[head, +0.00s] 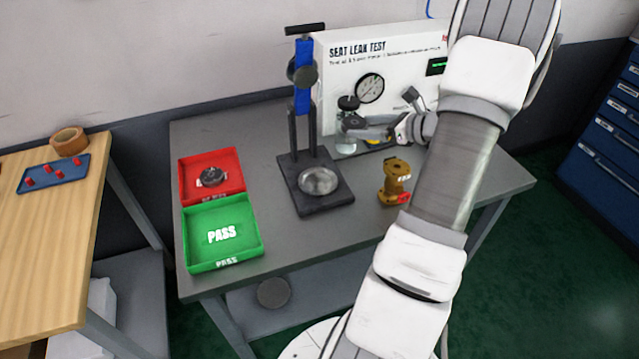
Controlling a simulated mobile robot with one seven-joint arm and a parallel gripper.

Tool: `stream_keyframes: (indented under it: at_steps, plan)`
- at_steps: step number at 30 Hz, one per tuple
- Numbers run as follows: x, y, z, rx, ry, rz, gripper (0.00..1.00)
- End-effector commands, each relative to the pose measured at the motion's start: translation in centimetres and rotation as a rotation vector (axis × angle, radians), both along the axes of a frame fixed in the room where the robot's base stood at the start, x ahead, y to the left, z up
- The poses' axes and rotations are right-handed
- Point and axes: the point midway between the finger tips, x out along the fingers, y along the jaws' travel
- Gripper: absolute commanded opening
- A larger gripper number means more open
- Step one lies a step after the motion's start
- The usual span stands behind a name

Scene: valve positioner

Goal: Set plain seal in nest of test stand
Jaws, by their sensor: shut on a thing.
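My gripper (362,133) reaches left in front of the white seat leak test panel (340,72). Its fingertips are at a grey metal fixture (347,121) with a black knob on top, on the table in front of the panel. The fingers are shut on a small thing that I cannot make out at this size. I cannot tell the plain seal apart there, nor whether it touches the fixture. The fixture's nest is not clear, with the fingers close against it.
A press with a blue column (303,88) and a round silver plate (319,180) stands left of my gripper. A brass part (396,182) stands nearer, beside my forearm. A red tray (238,170) holds a dark round part (211,177); the green PASS tray (254,240) looks empty.

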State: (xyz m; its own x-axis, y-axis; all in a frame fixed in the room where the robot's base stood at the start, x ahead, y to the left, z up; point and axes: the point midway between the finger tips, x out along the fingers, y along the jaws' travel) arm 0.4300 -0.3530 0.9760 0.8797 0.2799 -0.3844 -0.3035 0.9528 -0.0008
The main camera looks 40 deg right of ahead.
Motion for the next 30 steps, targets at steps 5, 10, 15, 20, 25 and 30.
stream_keyframes:
  at_steps: [5, 10, 15, 20, 25, 30]
  plan:
    - [-0.2, 2.5, -1.5, 0.007, -0.001, 0.002, 0.00]
    - [-0.2, 6.4, -3.9, 0.008, -0.002, 0.000, 0.00]
    - [-0.2, 9.6, -5.8, 0.005, -0.002, 0.000, 0.00]
    - [-0.2, 11.1, -6.7, 0.003, -0.002, -0.001, 0.00]
    - [-0.2, 11.3, -7.7, 0.004, -0.002, -0.001, 0.00]
    - [-0.2, 11.3, -10.2, 0.004, -0.002, -0.002, 0.00]
